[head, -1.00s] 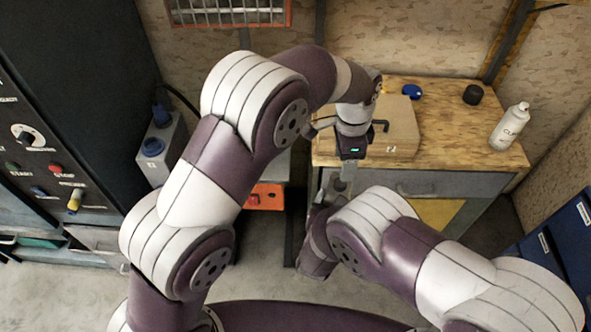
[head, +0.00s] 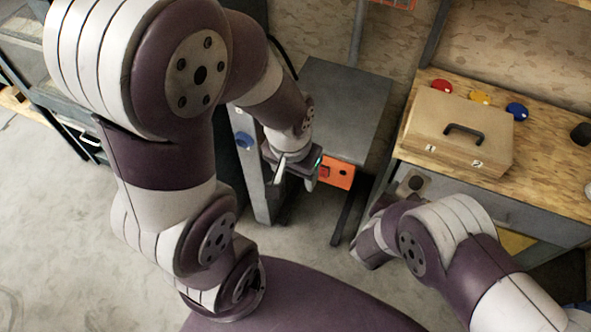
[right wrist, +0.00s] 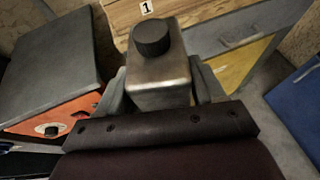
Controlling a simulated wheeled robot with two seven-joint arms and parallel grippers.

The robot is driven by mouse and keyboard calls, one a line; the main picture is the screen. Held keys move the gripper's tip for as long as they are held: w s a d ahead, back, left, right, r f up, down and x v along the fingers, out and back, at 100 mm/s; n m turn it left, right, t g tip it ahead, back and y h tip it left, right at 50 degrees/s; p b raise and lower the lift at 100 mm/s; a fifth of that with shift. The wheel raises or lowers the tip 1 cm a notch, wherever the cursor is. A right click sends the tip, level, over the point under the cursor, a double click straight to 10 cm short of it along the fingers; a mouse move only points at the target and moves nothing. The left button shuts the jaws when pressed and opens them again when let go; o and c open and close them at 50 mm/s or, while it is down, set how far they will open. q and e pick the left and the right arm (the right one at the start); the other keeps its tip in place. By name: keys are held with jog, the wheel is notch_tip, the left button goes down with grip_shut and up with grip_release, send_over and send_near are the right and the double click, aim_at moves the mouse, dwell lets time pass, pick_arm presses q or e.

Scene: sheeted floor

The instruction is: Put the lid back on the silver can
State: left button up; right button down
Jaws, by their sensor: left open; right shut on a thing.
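The silver can (right wrist: 158,85) is a boxy metal can, upright in the right wrist view. A black ridged lid (right wrist: 152,37) sits on its top; I cannot tell how tightly. My right gripper (right wrist: 163,90) is shut on the can's sides. In the head view the can (head: 403,187) shows beside the workbench front, with the dark round lid (head: 416,183) on it. My left gripper (head: 296,175) is open, with no object visible in it, to the left of the can and well apart from it.
A wooden workbench (head: 555,160) carries a wooden case (head: 455,125) with a black handle, red (head: 442,86), yellow (head: 480,98) and blue (head: 516,111) discs, and a dark object (head: 582,134). A grey-topped cabinet (head: 340,105) with an orange panel stands behind my left gripper.

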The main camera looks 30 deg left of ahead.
jog(key=shift+a+r, duration=0.15)
jog(key=shift+r, duration=0.05)
jog(key=s+d+r+m+g+h, duration=0.1)
jog(key=d+m+g+h, duration=0.3)
jog(key=d+m+h, duration=0.4)
jog(key=s+d, duration=0.1)
jog(key=d, duration=0.6)
jog(key=shift+r+g, duration=0.3)
jog(key=shift+g, duration=0.1)
